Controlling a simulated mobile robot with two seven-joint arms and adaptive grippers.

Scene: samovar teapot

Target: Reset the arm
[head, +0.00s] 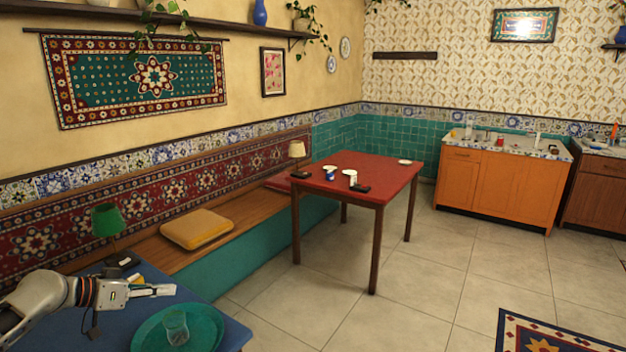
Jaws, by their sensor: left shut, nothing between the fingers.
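My left arm comes in at the lower left, over the blue table (135,318). My left gripper (165,290) is shut and empty. It points right, in the air above the table and just behind the green round tray (207,340). A clear glass (176,327) stands on that tray, in front of the gripper and apart from it. My right gripper is not in the picture.
A green lamp (108,220) stands at the blue table's back, near the arm. A bench with a yellow cushion (196,228) runs along the wall. A red table (358,178) holds small dishes. Orange cabinets (500,185) stand farther back. The tiled floor (410,270) between is clear.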

